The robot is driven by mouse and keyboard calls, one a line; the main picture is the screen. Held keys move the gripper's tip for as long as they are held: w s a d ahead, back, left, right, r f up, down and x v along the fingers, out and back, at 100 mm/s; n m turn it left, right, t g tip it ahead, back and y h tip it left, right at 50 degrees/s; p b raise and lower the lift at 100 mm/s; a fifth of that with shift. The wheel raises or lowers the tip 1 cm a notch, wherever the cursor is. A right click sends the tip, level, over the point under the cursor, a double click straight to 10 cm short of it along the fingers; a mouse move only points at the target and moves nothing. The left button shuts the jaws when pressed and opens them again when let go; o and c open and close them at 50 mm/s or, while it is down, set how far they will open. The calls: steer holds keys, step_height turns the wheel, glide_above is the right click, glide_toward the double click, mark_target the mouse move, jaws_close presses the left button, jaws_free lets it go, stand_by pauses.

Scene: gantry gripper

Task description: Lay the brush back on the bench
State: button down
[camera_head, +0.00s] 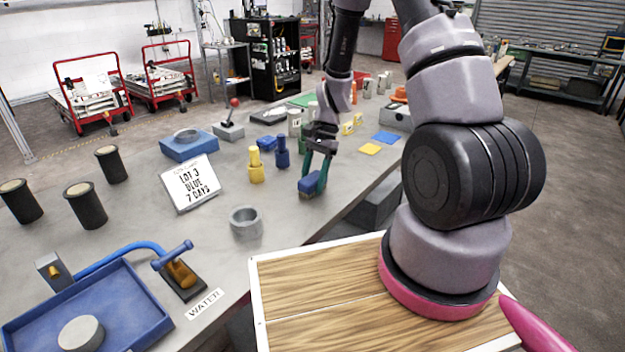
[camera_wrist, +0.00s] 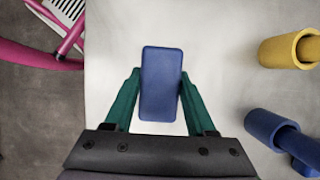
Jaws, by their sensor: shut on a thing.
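The brush is a blue block (camera_head: 309,187) at the bottom of my gripper (camera_head: 316,173) in the head view. My gripper points down with its green fingers closed on the brush's two sides. In the wrist view the brush (camera_wrist: 160,84) lies lengthwise between the fingers, its far end beyond the fingertips. The brush is over the grey bench (camera_head: 345,205), close to its right-hand edge. I cannot tell whether its underside touches the bench top or hangs slightly above it.
A yellow peg (camera_head: 255,166) and a blue peg (camera_head: 282,153) stand left of my gripper. A grey ring (camera_head: 246,222) and a sign (camera_head: 190,184) are nearer. A blue tray (camera_head: 92,310) is at front left. Bare bench lies around the brush.

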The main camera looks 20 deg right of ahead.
steer(key=shift+c, duration=1.1)
jaws_free()
steer(key=v, duration=1.2)
steer(key=s+r+n+t+h, duration=0.1)
steer(key=s+r+n+t, duration=0.15)
steer(key=r, duration=0.65)
steer(key=s+r+n+t, duration=0.1)
steer(key=s+r+t, duration=0.15)
steer(key=r, duration=0.65)
steer(key=s+d+r+n+t, duration=0.2)
steer(key=s+r+t, duration=0.3)
steer(key=s+r, duration=0.4)
steer(key=shift+s+r+n+h, duration=0.4)
steer(key=shift+s+n, duration=0.15)
steer(key=shift+s, duration=1.15)
